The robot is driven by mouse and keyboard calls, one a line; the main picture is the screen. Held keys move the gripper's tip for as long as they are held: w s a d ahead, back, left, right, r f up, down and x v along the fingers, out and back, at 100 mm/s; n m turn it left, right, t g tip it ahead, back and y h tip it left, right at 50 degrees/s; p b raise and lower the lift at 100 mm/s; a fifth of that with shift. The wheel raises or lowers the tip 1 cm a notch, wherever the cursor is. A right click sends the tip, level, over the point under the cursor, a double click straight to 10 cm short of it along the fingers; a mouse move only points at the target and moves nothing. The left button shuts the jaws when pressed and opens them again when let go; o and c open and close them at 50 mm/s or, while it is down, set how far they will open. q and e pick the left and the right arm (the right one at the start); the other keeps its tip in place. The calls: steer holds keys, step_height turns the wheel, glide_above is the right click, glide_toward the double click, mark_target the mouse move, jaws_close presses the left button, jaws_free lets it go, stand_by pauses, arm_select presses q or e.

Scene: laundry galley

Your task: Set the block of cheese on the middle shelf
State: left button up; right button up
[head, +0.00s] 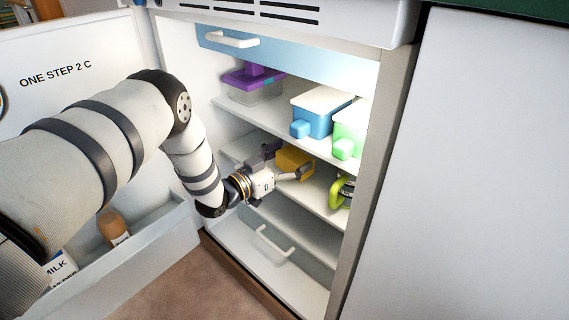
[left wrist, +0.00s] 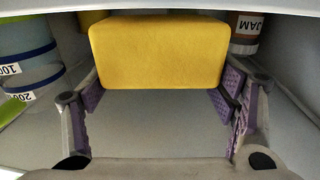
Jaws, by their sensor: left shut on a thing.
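The block of cheese (head: 295,161) is a yellow block inside the open fridge, below the shelf with the plastic boxes. My left gripper (head: 288,177) is shut on it and reaches in over the middle shelf (head: 318,197). In the left wrist view the cheese (left wrist: 160,55) sits between the two purple-padded fingers of the gripper (left wrist: 160,92). I cannot tell whether its underside touches the shelf. My right gripper is not in view.
The upper shelf holds a purple-lidded box (head: 255,84), a blue box (head: 318,112) and a green box (head: 350,127). A green-handled item (head: 342,191) stands right of the cheese. The open door (head: 75,70) is at left.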

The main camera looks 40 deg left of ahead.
arm_select(q)
steer(key=shift+f+b, duration=0.3)
steer(key=shift+f, duration=0.2)
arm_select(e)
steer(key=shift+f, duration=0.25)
arm_select(q)
steer(key=o, duration=1.6)
steer(key=shift+c, duration=0.6)
steer(key=shift+s+a+r+p, duration=0.1)
steer(key=shift+s+a+p, duration=0.1)
steer(key=shift+s+p, duration=0.6)
steer(key=shift+s+a+r+p, duration=0.15)
steer(key=shift+s+p, duration=0.25)
steer(key=shift+s, duration=0.8)
steer(key=s+a+p, duration=0.1)
steer(key=s+p, duration=0.2)
steer(key=s, duration=0.7)
steer(key=shift+a+f+p, duration=0.3)
steer(key=shift+p, duration=0.1)
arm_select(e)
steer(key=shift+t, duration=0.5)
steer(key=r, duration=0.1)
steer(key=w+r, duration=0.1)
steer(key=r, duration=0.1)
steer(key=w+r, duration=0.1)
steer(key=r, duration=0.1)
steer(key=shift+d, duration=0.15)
